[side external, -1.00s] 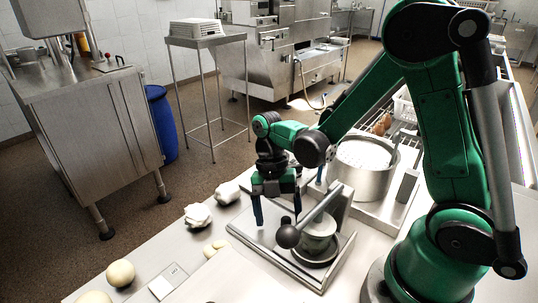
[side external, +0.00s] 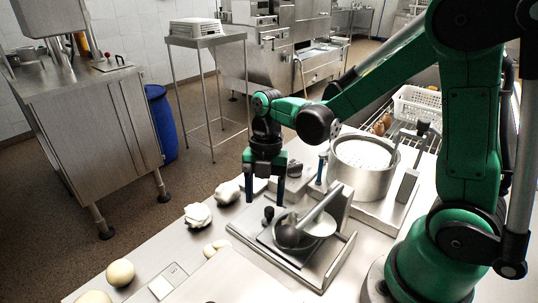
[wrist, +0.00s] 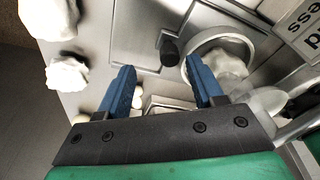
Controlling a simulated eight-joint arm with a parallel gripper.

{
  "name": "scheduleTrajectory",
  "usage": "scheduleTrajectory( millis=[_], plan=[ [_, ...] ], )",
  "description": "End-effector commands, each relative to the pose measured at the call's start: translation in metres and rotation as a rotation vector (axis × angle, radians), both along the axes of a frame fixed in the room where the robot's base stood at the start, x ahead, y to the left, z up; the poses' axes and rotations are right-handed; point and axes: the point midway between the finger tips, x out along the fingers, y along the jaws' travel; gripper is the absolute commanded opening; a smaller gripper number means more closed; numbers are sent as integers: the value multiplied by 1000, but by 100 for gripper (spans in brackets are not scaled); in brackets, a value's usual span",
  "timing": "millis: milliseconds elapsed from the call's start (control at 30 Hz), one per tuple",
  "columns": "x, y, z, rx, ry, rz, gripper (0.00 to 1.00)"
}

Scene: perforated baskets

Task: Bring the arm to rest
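My gripper (side external: 265,192) hangs fingers down over the metal press (side external: 310,262) on the worktop. Its two blue fingers are apart with nothing between them; the wrist view also shows the gap between the fingers (wrist: 161,70). The arm is bent at the elbow and reaches left from its base. In the wrist view, a pale lump (wrist: 226,62) shows inside a metal ring beyond the right finger. I cannot tell whether the fingers touch the press.
White dough-like lumps (side external: 197,214) and a pale ball (side external: 120,272) lie along the worktop's left side. A large metal pot (side external: 362,180) stands behind the press. A white perforated basket (side external: 416,108) and brown egg-like items (side external: 382,124) are farther back.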

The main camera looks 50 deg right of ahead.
Motion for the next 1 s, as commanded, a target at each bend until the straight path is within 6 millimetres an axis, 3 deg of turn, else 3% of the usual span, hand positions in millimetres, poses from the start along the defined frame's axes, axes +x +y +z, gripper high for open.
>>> scheduleTrajectory(
  millis=[300,733,867,1000],
  plan=[
    [-1,0,25,1,2,-2,61],
    [-1,0,30,-7,-4,-41,61],
    [-4,1,39,-40,-42,-262,61],
    [-11,0,53,-53,-127,-701,61]
  ],
)
